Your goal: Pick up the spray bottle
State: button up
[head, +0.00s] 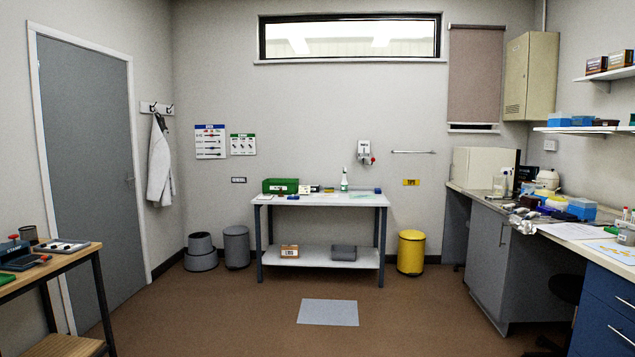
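A green box (281,185) and several small items share the tabletop. A grey mat (328,312) lies on the open brown floor before it. Bins flank the table, one yellow (411,252). A wooden bench (55,272) stands left; a cluttered counter (500,206) runs along the right.

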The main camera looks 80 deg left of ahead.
aim_at(344, 184)
jog(key=u, duration=2.45)
jog(key=i+u, duration=0.1)
jog(key=i+j, duration=0.1)
jog(key=i, duration=7.55)
jog(key=l+z, duration=0.05)
jog(key=l, duration=0.2)
